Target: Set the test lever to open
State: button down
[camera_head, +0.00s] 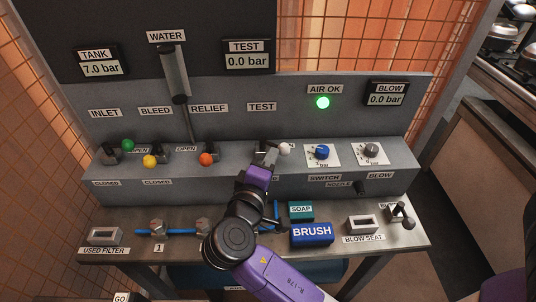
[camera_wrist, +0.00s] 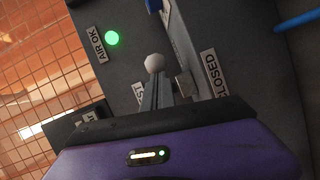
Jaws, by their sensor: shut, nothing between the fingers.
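The test lever has a white ball knob (camera_head: 284,148) and stands below the TEST label on the sloped panel. The knob also shows in the wrist view (camera_wrist: 154,63), just past my fingers. My gripper (camera_head: 266,150) is shut and empty, close by the left of the knob in the head view. I cannot tell whether it touches the lever. My gripper hides much of the lever's base and its position labels. A CLOSED label (camera_wrist: 210,73) shows beside it in the wrist view. The TEST display (camera_head: 248,59) reads 0.0 bar.
Levers with green (camera_head: 128,145), yellow (camera_head: 150,161) and orange (camera_head: 206,159) knobs stand to the left. The AIR OK light (camera_head: 323,102) is green. A brush box (camera_head: 312,233) lies on the bench.

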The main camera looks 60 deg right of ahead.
aim_at(284, 152)
jog(key=d+n+t+y+p, duration=0.1)
jog(key=t, duration=0.1)
jog(key=s+d+n+t+p, duration=0.1)
jog(key=n+t, duration=0.1)
jog(key=shift+s+y, duration=0.2)
jog(key=shift+y, duration=0.2)
jog(key=shift+d, duration=0.75)
jog(key=shift+d+p, duration=0.1)
jog(key=shift+p, duration=0.2)
